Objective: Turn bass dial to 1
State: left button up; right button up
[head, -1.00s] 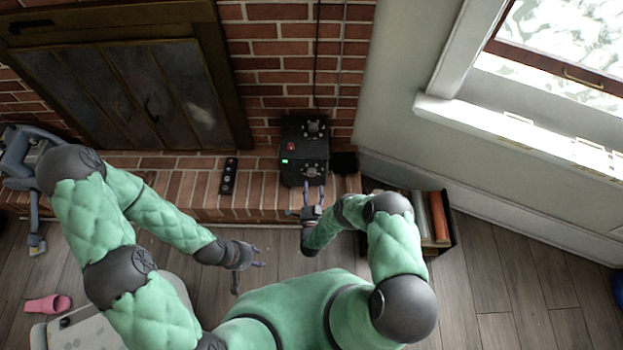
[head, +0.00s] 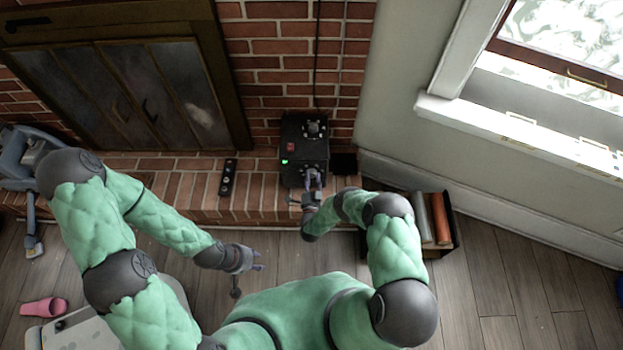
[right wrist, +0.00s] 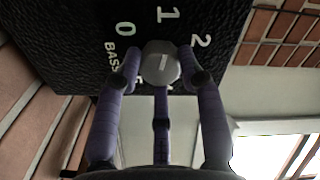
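The bass dial (right wrist: 160,65) is a grey faceted knob with a short pale mark, on a black speaker box (head: 303,150). In the right wrist view, white figures 0, 1 and 2 curve around it, and the partly hidden letters BASS stand at its left. The mark lies nearly sideways in that picture; which end is the pointer I cannot tell. My right gripper (head: 314,181) is at the box's front, its purple fingers (right wrist: 160,75) on both sides of the dial. Whether they press on it is unclear. My left gripper (head: 248,278) is open and empty, away from the box.
The box stands on a brick hearth (head: 205,185) beside a black remote (head: 228,178). Another knob (head: 314,127) sits higher on the box. A dark crate (head: 452,222) with rolls stands at the right.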

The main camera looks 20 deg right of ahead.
jog(key=shift+n, duration=0.4)
jog(key=o, duration=1.1)
jog(key=shift+o, duration=0.2)
jog(key=v, duration=1.2)
